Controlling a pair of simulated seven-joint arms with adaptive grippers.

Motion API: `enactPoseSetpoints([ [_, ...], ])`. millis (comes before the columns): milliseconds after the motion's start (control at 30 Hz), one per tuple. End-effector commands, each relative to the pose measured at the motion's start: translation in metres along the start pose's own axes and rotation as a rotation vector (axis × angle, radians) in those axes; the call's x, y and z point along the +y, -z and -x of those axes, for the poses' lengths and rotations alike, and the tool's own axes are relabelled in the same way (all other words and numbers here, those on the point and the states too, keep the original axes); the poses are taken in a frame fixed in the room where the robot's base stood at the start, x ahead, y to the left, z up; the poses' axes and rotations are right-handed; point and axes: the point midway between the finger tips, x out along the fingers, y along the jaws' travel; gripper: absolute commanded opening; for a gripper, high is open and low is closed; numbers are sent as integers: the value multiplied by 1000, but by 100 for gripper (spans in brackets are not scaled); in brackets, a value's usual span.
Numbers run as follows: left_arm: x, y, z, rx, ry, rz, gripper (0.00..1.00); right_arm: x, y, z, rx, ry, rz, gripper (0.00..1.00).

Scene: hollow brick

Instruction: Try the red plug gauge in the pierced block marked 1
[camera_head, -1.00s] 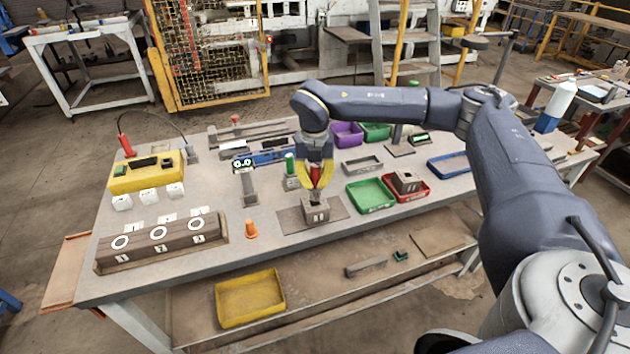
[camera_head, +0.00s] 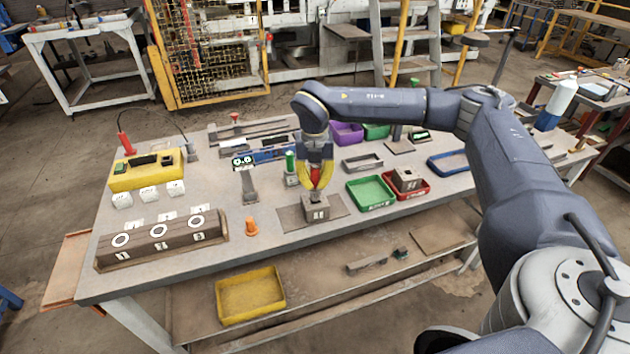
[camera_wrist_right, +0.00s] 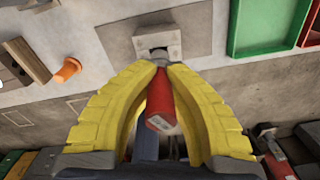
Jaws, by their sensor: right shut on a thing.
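My right gripper (camera_head: 316,187) points down over a grey pierced block (camera_head: 316,212) on a dark flat plate (camera_head: 290,217). Its yellow fingers are shut on the red plug gauge (camera_head: 315,174). The gauge's red handle (camera_wrist_right: 163,110) lies between the fingers in the right wrist view, where the block (camera_wrist_right: 158,42) shows a dark opening. The gauge's lower end is at the block's top; I cannot tell whether it is inside the hole. The block's front mark looks like strokes, too small to read surely. My left gripper is not in view.
Another pierced block (camera_head: 406,180) sits in a red tray (camera_head: 422,191), beside a green tray (camera_head: 371,191). A green-handled gauge (camera_head: 290,163) stands close left of the gripper. An orange plug (camera_head: 251,227) and a wooden rack (camera_head: 160,240) with white rings are further left.

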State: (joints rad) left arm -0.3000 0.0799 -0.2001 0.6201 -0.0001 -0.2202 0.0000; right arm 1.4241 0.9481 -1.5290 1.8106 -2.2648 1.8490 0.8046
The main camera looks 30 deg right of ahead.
Motion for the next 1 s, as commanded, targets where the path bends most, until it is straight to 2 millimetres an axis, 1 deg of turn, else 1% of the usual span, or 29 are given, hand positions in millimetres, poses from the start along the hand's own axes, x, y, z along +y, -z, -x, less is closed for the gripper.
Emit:
enactPoseSetpoints([
  [600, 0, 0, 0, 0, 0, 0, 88, 0, 0, -8, 1, 0, 0, 0],
  [1000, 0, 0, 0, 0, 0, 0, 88, 0, 0, -8, 0, 0, 0, 0],
])
